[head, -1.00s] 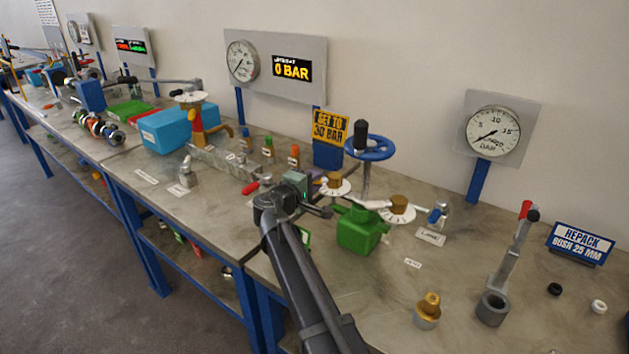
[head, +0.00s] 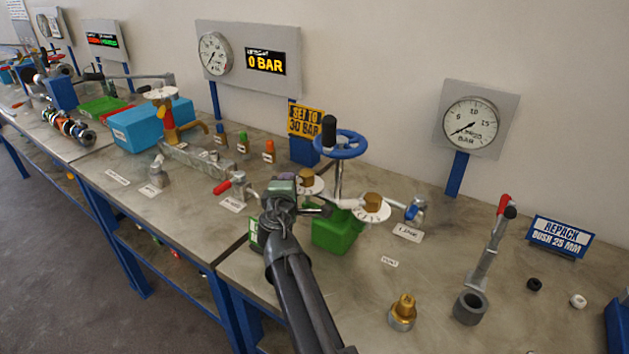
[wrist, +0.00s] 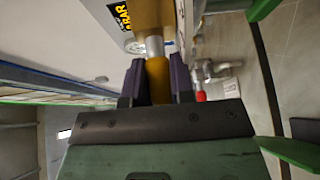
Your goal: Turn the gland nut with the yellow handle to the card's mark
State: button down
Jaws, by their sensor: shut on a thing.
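In the wrist view the yellow handle (wrist: 158,78) lies between the dark jaws of my gripper (wrist: 159,80), which are shut on it. A silver shank (wrist: 154,45) joins the handle to a brass-coloured part, probably the gland nut (wrist: 150,14), at the top edge. In the head view my gripper (head: 292,192) is beside a brass nut (head: 306,178) over a white dial (head: 312,190); its body hides the yellow handle and the fingertips. A second brass nut (head: 372,200) sits on another white dial (head: 372,214) to the right. The dial marks are too small to read.
A green block (head: 335,235) and a blue handwheel (head: 340,144) stand close to my gripper. A red-handled lever (head: 223,187) is to its left. A yellow card (head: 306,121) reads SET TO 30 BAR; the display (head: 265,61) reads 0 BAR.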

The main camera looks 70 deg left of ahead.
dwell(0.4)
jog(key=c, duration=1)
grip_release()
jog(key=shift+d, duration=0.1)
jog(key=v, duration=1)
jog(key=shift+s+d+p, duration=0.1)
jog(key=shift+d+p, duration=0.3)
